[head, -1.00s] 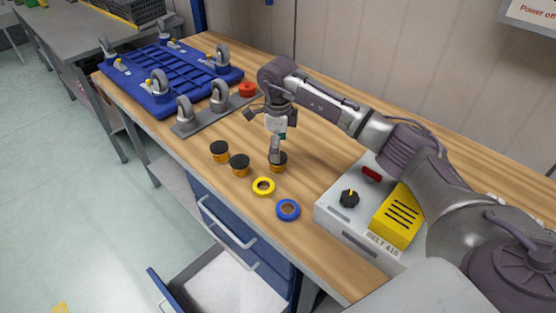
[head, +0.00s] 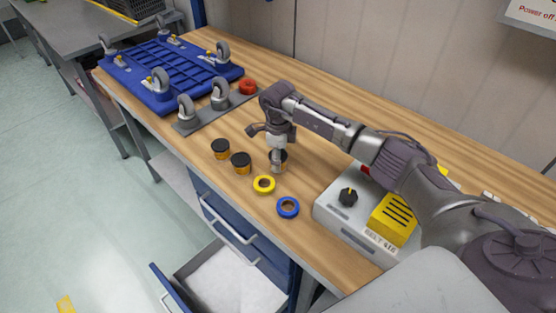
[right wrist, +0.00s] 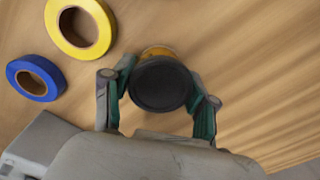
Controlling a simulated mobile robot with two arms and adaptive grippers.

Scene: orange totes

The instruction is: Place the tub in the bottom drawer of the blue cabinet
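The tubs are orange with black lids. Two stand on the wooden bench to the left, one tub (head: 220,149) and a second tub (head: 241,163). A third tub (right wrist: 160,84) is upright between the fingers of my right gripper (right wrist: 166,92); in the head view the gripper (head: 278,160) mostly hides it. The fingers stand on either side of its lid, and I see no clear grip. The blue cabinet (head: 225,212) is under the bench. Its low drawer (head: 184,272) is pulled out, with a pale, empty-looking floor. My left gripper is not in view.
A yellow tape roll (head: 264,184) and a blue tape roll (head: 288,207) lie near the bench's front edge. A grey control box (head: 335,212) stands to the right. A blue dolly (head: 165,75) with upturned casters and a red roll (head: 248,87) are at the back left.

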